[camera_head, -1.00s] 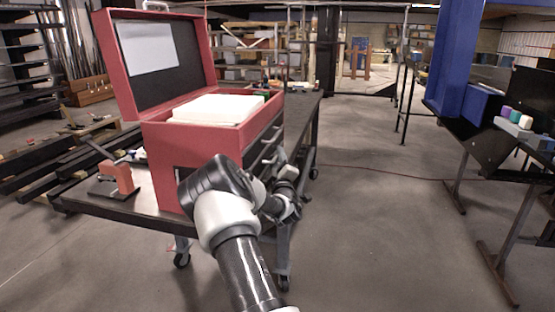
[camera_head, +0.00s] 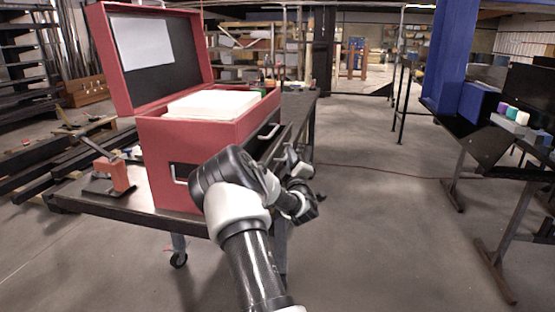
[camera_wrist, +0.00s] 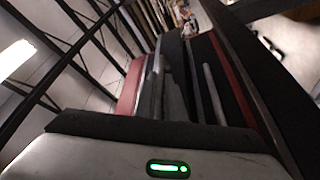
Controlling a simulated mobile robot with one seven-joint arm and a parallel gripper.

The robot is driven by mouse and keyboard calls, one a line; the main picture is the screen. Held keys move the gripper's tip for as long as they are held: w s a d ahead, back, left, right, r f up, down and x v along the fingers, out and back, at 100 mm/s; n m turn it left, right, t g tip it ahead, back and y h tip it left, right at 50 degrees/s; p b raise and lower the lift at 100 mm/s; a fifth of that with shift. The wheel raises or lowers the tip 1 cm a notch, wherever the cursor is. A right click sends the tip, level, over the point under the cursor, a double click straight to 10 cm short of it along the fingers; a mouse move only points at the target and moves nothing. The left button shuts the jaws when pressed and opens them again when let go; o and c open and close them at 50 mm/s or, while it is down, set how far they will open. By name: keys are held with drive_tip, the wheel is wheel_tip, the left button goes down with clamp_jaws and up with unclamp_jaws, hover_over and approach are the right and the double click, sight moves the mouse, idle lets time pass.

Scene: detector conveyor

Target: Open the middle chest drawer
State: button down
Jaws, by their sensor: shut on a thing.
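The red chest (camera_head: 165,150) stands on a dark table with its lid open. A silver handle (camera_head: 268,132) shows on the upper part of its dark drawer front. My arm covers much of the lower front in the head view. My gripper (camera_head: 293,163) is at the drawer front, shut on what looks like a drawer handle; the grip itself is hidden. A dark panel (camera_head: 284,144) beside it seems to stand out from the chest. In the wrist view, a pale bar (camera_wrist: 213,94) and the chest's red edge (camera_wrist: 234,78) show beyond the gripper.
A red clamp-like tool (camera_head: 114,174) stands on the table (camera_head: 128,207) left of the chest. The floor (camera_head: 375,220) to the right is open. A dark stand (camera_head: 490,147) with small coloured items is at the far right.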

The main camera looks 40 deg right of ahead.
drive_tip(key=s+d+b, duration=0.4)
drive_tip(key=s+d, duration=0.4)
drive_tip(key=s, duration=0.2)
drive_tip(key=shift+d, duration=0.25)
drive_tip(key=c, duration=1.8)
unclamp_jaws()
drive_tip(key=shift+c, duration=0.2)
drive_tip(key=v, duration=1.7)
drive_tip(key=shift+s, duration=0.2)
drive_tip(key=shift+a+f, duration=0.1)
drive_tip(key=shift+a, duration=0.05)
